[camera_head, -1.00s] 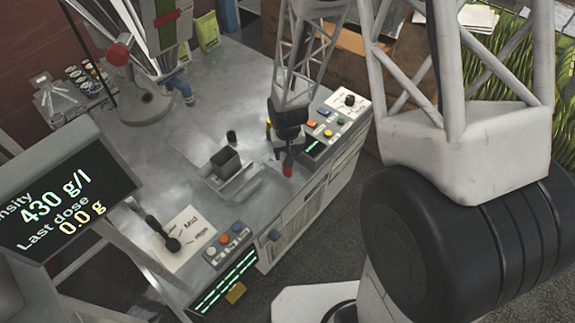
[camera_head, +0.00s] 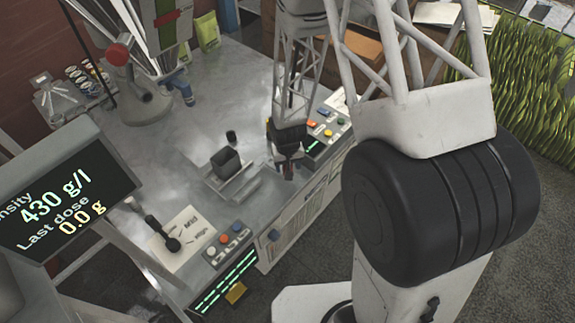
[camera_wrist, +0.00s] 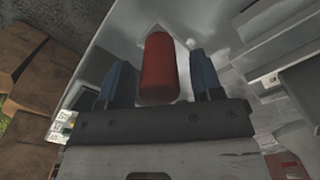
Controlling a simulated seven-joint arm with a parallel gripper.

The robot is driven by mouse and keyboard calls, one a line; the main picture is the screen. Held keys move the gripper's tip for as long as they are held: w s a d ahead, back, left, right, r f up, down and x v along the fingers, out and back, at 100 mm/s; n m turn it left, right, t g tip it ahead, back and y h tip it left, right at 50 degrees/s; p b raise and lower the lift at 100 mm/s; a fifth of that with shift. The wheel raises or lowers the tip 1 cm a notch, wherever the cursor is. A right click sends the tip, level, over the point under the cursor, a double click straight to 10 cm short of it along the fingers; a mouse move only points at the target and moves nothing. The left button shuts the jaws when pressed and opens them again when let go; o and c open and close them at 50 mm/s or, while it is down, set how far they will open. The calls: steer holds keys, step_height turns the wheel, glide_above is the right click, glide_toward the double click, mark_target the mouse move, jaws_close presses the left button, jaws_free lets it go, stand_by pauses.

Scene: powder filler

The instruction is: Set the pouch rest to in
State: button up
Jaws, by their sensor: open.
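A red cylindrical handle (camera_wrist: 158,70) stands between the two blue fingers of my gripper (camera_wrist: 160,78) in the wrist view. The fingers are open, with a visible gap on each side of the handle. In the head view, my gripper (camera_head: 288,168) is low at the front edge of the grey machine top, and it hides most of the handle there. A black block (camera_head: 226,162) on a metal plate sits just left of the gripper. I cannot tell for sure which part is the pouch rest.
A lever (camera_head: 163,234) stands on a label reading Mid and High. A button panel (camera_head: 228,242) is at the front, and another (camera_head: 328,122) lies right of my gripper. The display (camera_head: 62,195) reads 430 g/l and 0.0 g. A red-knobbed lever (camera_head: 118,54) stands at the back left.

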steer(key=shift+f, duration=0.35)
jaws_close()
stand_by(0.3)
